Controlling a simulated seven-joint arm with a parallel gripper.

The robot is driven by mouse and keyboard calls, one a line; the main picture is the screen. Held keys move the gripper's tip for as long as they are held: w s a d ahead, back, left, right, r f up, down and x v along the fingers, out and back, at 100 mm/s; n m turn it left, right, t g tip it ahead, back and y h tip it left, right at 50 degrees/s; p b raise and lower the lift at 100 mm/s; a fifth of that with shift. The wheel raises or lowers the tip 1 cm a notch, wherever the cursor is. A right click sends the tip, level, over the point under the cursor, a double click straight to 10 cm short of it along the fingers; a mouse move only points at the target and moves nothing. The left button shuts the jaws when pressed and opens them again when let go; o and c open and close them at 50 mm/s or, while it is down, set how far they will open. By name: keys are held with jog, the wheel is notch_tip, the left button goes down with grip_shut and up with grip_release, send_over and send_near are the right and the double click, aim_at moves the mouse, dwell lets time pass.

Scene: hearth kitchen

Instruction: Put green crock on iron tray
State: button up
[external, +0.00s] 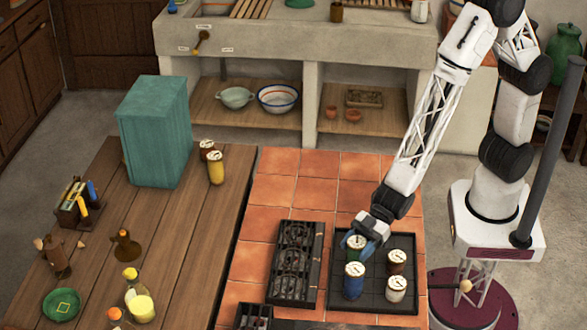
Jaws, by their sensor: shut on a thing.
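The green crock (356,246) has a pale lid and is upright at the back left of the black iron tray (375,304). My gripper (364,234) comes down from the upper right and is shut on the green crock near its top. I cannot tell whether the crock's base touches the tray or hangs just above it. The gripper's blue fingers hide part of the crock.
On the tray stand a blue crock (353,281), a brown crock (397,261) and a white crock (396,289). A black grate (295,263) lies left of the tray. Further left, a wooden table holds a teal box (157,133) and a yellow crock (216,168).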

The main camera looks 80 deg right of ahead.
jog(key=o, duration=1.1)
jog(key=shift+f, duration=0.15)
jog(key=shift+o, duration=0.2)
jog(key=shift+r, duration=0.2)
jog(key=shift+s+d+r, duration=0.25)
jog(key=shift+s+d, duration=0.1)
jog(key=shift+d, duration=0.1)
jog(key=v, duration=1)
jog(key=shift+s+d, duration=0.15)
jog(key=shift+d, duration=0.15)
jog(key=shift+r, duration=0.15)
